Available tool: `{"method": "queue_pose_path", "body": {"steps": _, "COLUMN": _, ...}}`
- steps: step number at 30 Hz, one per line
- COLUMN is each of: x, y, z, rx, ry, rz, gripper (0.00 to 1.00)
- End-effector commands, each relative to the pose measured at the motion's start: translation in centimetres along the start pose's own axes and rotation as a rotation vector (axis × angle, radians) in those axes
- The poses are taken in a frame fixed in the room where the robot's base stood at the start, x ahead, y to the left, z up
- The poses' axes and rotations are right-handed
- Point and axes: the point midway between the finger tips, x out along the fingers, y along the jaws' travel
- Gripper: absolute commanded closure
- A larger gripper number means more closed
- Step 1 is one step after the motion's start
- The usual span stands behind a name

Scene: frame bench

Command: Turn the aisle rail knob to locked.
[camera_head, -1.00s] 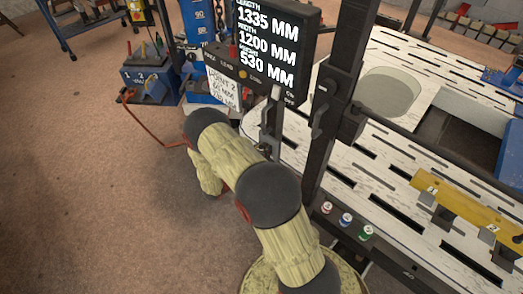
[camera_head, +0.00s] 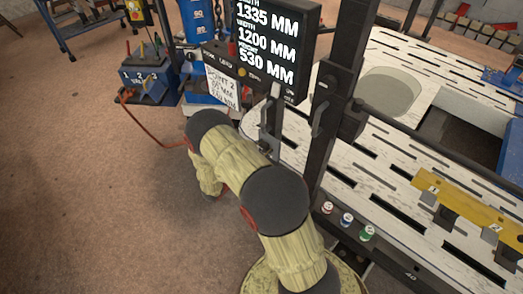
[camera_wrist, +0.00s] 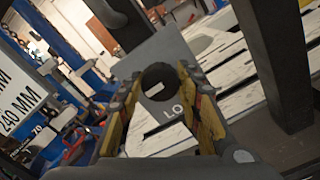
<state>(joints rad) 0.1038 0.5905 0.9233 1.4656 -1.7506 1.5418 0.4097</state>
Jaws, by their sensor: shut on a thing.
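In the wrist view, my gripper (camera_wrist: 159,84) has its two yellow-and-black fingers on either side of a dark round knob (camera_wrist: 158,76). The fingers are closed on it. The knob sits in front of a grey plate (camera_wrist: 172,117) bearing the letters "LO"; the rest of the lettering is hidden by a finger. I cannot read which way the knob points. In the head view, my pale, padded arm reaches toward the post by the bench, and the gripper and knob are hidden behind it.
A black display (camera_head: 268,40) with white measurements hangs above my arm, with a paper note (camera_head: 222,88) beneath. A dark upright post (camera_head: 335,105) stands at the slotted white bench (camera_head: 400,190). Several small cans (camera_head: 347,219) line its edge. A yellow bar (camera_head: 465,208) lies to the right.

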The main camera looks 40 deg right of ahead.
Motion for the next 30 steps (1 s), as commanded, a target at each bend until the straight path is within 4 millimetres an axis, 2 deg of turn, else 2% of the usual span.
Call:
{"method": "queue_pose_path", "body": {"steps": 17, "x": -0.05, "y": -0.12, "z": -0.11, "rx": 0.035, "ry": 0.003, "rz": -0.001, "gripper": 0.9}}
{"method": "queue_pose_path", "body": {"steps": 18, "x": -0.05, "y": -0.12, "z": -0.11, "rx": 0.035, "ry": 0.003, "rz": -0.001, "gripper": 0.64}}
{"method": "queue_pose_path", "body": {"steps": 27, "x": -0.02, "y": -0.07, "z": -0.05, "rx": 0.034, "ry": 0.001, "rz": 0.0, "gripper": 0.47}}
{"method": "queue_pose_path", "body": {"steps": 30, "x": -0.01, "y": -0.05, "z": -0.03, "rx": 0.034, "ry": 0.001, "rz": 0.0, "gripper": 0.46}}
